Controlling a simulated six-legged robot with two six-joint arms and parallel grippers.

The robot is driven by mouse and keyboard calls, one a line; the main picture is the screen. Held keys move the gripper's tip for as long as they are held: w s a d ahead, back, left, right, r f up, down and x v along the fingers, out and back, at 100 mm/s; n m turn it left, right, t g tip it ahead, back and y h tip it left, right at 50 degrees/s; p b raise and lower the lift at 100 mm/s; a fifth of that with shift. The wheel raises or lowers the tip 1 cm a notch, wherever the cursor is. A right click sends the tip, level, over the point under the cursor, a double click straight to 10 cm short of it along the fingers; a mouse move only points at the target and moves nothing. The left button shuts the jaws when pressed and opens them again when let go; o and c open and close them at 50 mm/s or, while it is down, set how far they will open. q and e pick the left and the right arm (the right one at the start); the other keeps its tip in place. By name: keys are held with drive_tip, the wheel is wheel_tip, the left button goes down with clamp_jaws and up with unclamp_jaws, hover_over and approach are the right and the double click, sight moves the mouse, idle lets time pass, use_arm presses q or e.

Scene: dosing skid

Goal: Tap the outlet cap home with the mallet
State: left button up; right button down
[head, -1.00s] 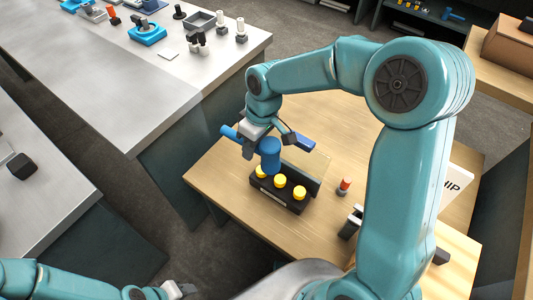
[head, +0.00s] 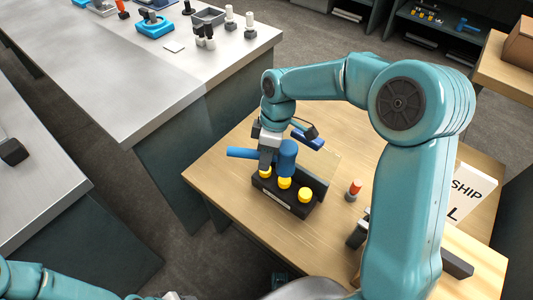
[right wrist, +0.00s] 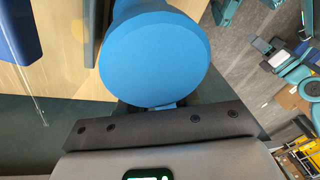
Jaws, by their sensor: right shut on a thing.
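The blue mallet (head: 287,156) is in my right gripper (head: 269,148), which is shut on it. Its handle (head: 240,152) sticks out to the left and its cylindrical head hangs upright. A black block (head: 277,197) on the wooden table carries yellow caps, at the left (head: 265,172), middle (head: 285,183) and right (head: 306,195). The mallet head is over the middle cap; I cannot tell whether they touch. In the right wrist view the mallet head's round blue face (right wrist: 155,58) fills the upper middle. My left gripper (head: 175,296) barely shows at the bottom edge.
A dark upright plate (head: 313,181) and a clear panel (head: 327,163) stand behind the block. A red-topped piece (head: 353,190) and a white lettered sign (head: 470,195) are to the right. The wooden table (head: 225,180) is bare at left. A grey bench (head: 130,90) stands beyond.

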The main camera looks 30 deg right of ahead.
drive_tip(key=b+x, duration=0.2)
drive_tip(key=d+b+x, duration=0.1)
drive_tip(key=x, duration=0.2)
drive_tip(key=shift+w+d+f+b, duration=0.1)
drive_tip(key=shift+w+f+b, duration=0.05)
drive_tip(key=shift+f+b, duration=0.15)
drive_tip(key=p+v, duration=0.2)
drive_tip(key=a+p+v, duration=0.1)
drive_tip(key=p+v, duration=0.1)
drive_tip(key=shift+r, duration=0.5)
drive_tip(key=shift+f, duration=0.1)
drive_tip(key=shift+r, duration=0.25)
drive_tip(key=shift+f, duration=0.15)
